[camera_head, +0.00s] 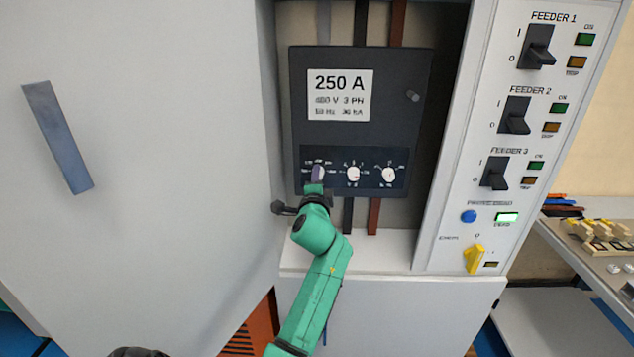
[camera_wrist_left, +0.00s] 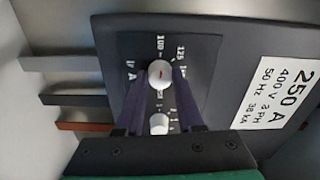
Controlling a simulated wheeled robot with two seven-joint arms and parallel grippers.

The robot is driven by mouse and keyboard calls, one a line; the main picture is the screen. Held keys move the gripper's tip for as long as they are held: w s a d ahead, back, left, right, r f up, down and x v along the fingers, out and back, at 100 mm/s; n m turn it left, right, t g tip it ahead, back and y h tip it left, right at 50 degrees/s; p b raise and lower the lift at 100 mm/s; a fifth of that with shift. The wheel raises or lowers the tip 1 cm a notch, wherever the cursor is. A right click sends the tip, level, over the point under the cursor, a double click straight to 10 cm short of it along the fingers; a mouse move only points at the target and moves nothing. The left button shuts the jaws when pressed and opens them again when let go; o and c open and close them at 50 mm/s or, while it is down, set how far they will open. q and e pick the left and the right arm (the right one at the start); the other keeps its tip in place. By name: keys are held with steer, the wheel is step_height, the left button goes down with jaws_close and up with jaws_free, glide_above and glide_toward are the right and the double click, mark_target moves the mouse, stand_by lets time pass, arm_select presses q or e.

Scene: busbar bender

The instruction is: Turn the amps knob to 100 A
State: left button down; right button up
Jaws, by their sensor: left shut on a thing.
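The breaker (camera_head: 420,120) is a dark box labelled 250 A, with a row of three white dials low on its front. The amps knob is the leftmost dial, mostly covered by my gripper in the head view. In the left wrist view the amps knob (camera_wrist_left: 159,74) is white with a small red mark, near printed 100 and 125. Its exact setting is hard to read. My left gripper (camera_head: 317,174) is shut on this knob, one dark finger on each side; it also shows in the left wrist view (camera_wrist_left: 159,88). My right gripper is not in view.
The middle dial (camera_head: 353,173) and right dial (camera_head: 389,175) sit close beside the amps knob. A white panel (camera_head: 455,190) with feeder switches and a yellow knob (camera_head: 473,259) stands to the right. A large grey door (camera_head: 150,130) fills the left. A bench (camera_head: 590,240) is far right.

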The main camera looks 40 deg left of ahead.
arm_select(q)
steer(key=shift+n, duration=0.7)
steer(key=c, duration=0.5)
jaws_free()
steer(key=shift+d, duration=0.1)
steer(key=b+v, duration=0.3)
steer(key=v, duration=1.1)
steer(key=shift+s+d, duration=0.15)
